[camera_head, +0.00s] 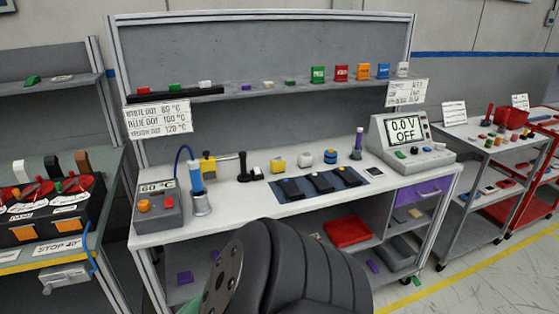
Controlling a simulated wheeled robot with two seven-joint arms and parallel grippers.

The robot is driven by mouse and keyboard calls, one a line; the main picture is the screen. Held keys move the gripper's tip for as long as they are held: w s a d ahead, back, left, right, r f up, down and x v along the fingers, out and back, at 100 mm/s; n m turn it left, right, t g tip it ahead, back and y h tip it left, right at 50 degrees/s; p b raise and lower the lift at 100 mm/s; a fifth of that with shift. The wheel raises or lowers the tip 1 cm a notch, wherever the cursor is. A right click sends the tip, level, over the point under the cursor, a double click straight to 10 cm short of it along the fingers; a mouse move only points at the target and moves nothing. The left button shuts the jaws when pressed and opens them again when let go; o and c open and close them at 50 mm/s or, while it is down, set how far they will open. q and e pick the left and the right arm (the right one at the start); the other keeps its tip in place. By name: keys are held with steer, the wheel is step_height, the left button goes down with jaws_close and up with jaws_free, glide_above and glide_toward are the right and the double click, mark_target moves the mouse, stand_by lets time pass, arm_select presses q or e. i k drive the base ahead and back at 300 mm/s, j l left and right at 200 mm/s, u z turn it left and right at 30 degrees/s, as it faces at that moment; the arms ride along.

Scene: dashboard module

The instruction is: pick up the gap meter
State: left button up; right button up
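No thing in view is clearly marked as the gap meter, and I cannot tell which it is. Neither of my grippers is in view. A dark ribbed shape with a metal disc fills the bottom middle and hides part of the bench's front and lower shelf.
A heater box reading 60 °C (157,207) and a soldering-type stand (201,206) are at bench left. A dark mat (289,189) with black pieces lies centre front. A console reading 0.0 V OFF (408,141) stands right. A shelf (260,91) holds several small coloured items.

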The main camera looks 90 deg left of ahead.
mark_target(277, 164)
steer(key=u, duration=2.8)
steer(key=z, duration=4.2)
steer(key=u, duration=4)
